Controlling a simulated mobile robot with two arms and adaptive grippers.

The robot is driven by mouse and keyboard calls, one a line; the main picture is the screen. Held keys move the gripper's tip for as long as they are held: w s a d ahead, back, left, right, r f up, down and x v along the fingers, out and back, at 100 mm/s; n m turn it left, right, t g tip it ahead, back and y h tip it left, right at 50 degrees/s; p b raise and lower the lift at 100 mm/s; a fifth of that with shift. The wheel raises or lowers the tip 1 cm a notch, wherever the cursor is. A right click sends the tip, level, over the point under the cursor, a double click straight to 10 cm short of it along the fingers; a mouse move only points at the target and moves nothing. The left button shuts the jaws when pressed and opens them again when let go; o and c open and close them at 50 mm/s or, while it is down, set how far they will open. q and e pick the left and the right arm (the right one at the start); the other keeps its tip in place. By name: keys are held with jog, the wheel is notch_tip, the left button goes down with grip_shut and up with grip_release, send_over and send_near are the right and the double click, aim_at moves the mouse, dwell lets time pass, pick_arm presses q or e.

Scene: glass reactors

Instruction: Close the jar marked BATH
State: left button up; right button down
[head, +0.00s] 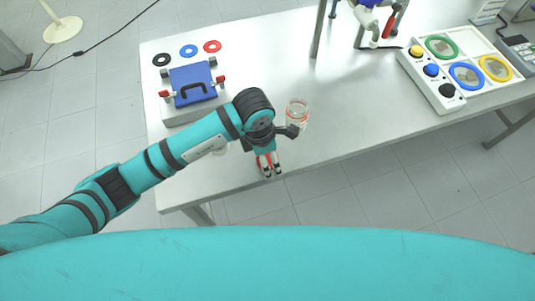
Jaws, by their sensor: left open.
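A clear glass jar (298,108) with red bands stands on the grey table (345,135), just right of my left wrist. No BATH marking can be read, and I cannot tell whether its top is open or covered. My left gripper (272,171) is open near the table's front edge, with its fingertips towards the bottom of the picture. It is apart from the jar, and part of the wrist overlaps the jar's left side. A blue lid-like plate (187,76) with a dark handle lies on a white base with red clamps. My right gripper is not in view.
Black (161,60), blue (189,51) and red (212,46) rings lie at the back left. A white panel (434,95) with buttons and coloured rings is at the right. A stand with metal legs (318,30) is at the back. The table's middle is clear.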

pick_arm(q)
jog(key=shift+f, duration=0.15)
jog(key=c, duration=0.9)
jog(key=shift+o, duration=0.2)
jog(key=shift+w+r+b, duration=0.1)
jog(key=shift+r+b, duration=0.2)
notch_tip(320, 180, up, 3)
jog(key=shift+f+b, duration=0.1)
jog(key=shift+b, duration=0.65)
jog(key=s+d+b, duration=0.2)
jog(key=s, duration=0.5)
jog(key=s+d+r+b, duration=0.1)
jog(key=s+d+b, duration=0.1)
jog(key=s, duration=0.6)
jog(key=shift+s+d+r, duration=0.15)
jog(key=shift+d+r, duration=0.15)
jog(key=shift+d, duration=0.25)
